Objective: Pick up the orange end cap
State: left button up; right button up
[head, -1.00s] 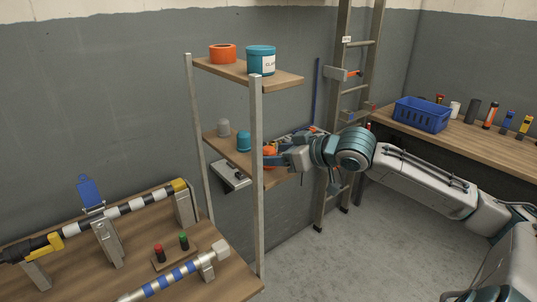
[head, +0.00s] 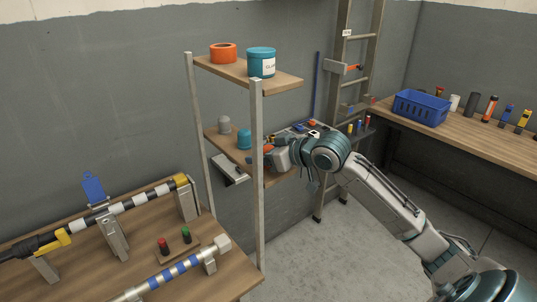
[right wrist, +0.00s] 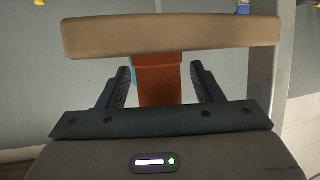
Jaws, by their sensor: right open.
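The orange end cap (head: 268,148) is on the lower wooden shelf (head: 221,145), partly hidden by the shelf post and my right gripper (head: 270,155). In the right wrist view, the orange cap (right wrist: 157,82) lies between the two dark fingers of the right gripper (right wrist: 162,86). The fingers are open, with a gap on each side of it. A teal cap (head: 244,139) and a grey cap (head: 224,125) stand to its left on the same shelf. My left gripper is not in view.
The upper shelf (head: 280,80) holds an orange ring (head: 223,52) and a teal tub (head: 261,62). A metal post (head: 257,190) stands at the shelf's front. A ladder (head: 355,55) leans behind. A blue basket (head: 421,110) sits on the right bench.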

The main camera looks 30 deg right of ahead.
jog(key=c, duration=1.1)
jog(key=shift+o, duration=0.2)
